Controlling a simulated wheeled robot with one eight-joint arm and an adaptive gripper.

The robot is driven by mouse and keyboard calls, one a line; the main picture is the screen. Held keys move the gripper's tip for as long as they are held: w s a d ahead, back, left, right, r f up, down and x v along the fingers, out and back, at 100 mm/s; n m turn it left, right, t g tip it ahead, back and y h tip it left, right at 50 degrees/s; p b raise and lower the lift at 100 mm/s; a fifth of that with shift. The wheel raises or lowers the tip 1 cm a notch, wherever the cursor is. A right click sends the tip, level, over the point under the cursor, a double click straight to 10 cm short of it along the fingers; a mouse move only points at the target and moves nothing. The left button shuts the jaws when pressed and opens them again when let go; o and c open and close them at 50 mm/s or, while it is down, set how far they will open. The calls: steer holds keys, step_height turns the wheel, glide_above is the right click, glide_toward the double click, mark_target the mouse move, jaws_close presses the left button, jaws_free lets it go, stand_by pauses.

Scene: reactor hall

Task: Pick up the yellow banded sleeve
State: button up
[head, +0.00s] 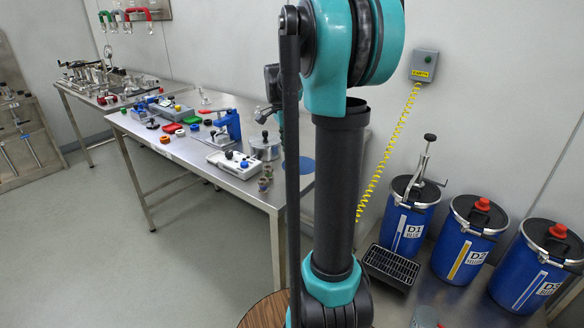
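Two small banded cylinders, which look like sleeves, stand close together near the table's front right corner: a rear one (268,171) and a front one (264,185). They are too small here for me to tell which has a yellow band. My arm runs down the middle of the head view and hides part of the table's right side. A dark, partly hidden piece beyond it, above the metal pot, looks like my gripper (265,112). I cannot make out its fingers or anything held.
The steel table (182,150) also bears a metal pot (265,147), a white box with knobs (233,163), a blue clamp (230,124) and coloured trays. Blue drums (462,238) and a black grated tray (390,266) stand at right. Floor at left is clear.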

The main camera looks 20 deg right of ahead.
mark_target(292, 163)
steer(key=shift+s+d+f, duration=0.1)
steer(key=shift+d+f, duration=0.1)
steer(key=shift+f, duration=0.75)
steer(key=shift+s+d+f, duration=0.1)
steer(key=shift+d+f, duration=0.1)
steer(key=shift+f, duration=0.7)
steer(key=shift+d+f, duration=0.2)
steer(key=shift+f, duration=0.75)
jaws_close()
steer(key=shift+r, duration=0.1)
